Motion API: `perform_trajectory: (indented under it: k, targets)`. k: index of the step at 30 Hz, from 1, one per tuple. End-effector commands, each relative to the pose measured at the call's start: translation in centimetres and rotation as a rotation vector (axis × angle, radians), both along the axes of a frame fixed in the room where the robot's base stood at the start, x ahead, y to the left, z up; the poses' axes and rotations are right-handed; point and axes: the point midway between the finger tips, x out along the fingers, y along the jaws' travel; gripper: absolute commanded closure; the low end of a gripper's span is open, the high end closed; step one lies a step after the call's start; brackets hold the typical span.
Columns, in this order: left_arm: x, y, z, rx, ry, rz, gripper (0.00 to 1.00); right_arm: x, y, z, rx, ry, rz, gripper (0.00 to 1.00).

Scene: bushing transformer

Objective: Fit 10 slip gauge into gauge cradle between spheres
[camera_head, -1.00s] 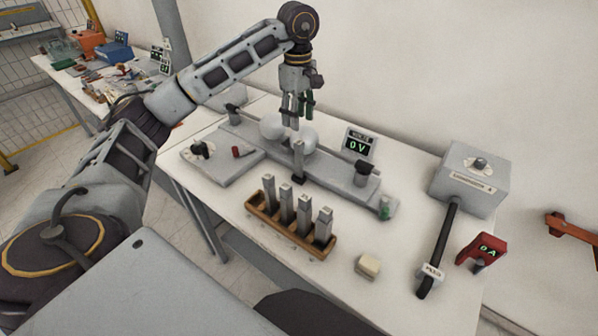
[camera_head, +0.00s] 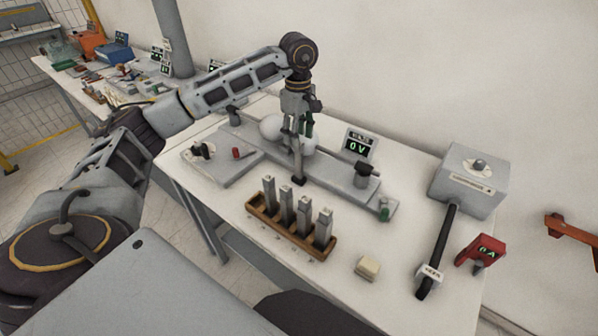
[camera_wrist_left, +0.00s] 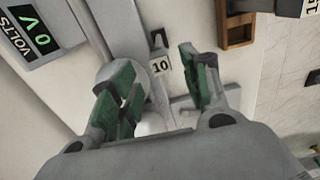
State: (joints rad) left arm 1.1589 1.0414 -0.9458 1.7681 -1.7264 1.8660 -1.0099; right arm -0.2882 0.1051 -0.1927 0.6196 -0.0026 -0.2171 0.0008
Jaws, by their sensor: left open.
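The 10 slip gauge (camera_head: 298,166) is a slim grey upright block in the dark gauge cradle (camera_head: 299,181), in front of the two pale spheres (camera_head: 270,127). Its top with the label 10 shows in the left wrist view (camera_wrist_left: 160,66). My left gripper (camera_head: 300,138) points down, open, just above the gauge and close to the spheres. In the left wrist view its green-padded fingers (camera_wrist_left: 160,88) stand apart, with the label showing between and beyond them. The fingers partly hide the spheres. I cannot tell whether they touch the gauge. My right gripper is out of view.
A wooden rack (camera_head: 262,219) with several grey gauges stands in front. A volts display (camera_head: 360,144) reads 0 V behind the grey rail (camera_head: 345,190).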

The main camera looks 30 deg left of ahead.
Motion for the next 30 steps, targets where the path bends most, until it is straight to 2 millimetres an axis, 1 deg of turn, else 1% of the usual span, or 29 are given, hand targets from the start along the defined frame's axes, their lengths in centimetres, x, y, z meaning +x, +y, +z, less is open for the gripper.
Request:
perform_trajectory:
  k: [6, 12, 16, 27, 28, 30]
  targets:
    - [-0.3, -0.4, -2.4, 0.000, 0.003, -0.001, 0.54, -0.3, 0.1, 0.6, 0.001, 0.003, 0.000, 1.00]
    - [-0.2, -0.4, -4.1, 0.000, 0.002, 0.000, 0.54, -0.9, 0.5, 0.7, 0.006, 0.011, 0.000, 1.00]
    - [-0.2, -0.4, -4.4, 0.000, 0.000, 0.000, 0.54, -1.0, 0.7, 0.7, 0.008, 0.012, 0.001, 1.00]
    - [-0.2, -0.4, -4.3, 0.000, 0.000, 0.000, 0.54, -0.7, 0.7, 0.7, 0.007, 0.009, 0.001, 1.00]
    - [-0.2, -0.4, -4.3, 0.000, 0.000, 0.000, 0.55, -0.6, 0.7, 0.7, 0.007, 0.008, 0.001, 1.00]
    - [-0.2, -0.4, -4.3, 0.000, 0.000, 0.000, 0.64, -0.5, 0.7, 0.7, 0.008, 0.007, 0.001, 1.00]
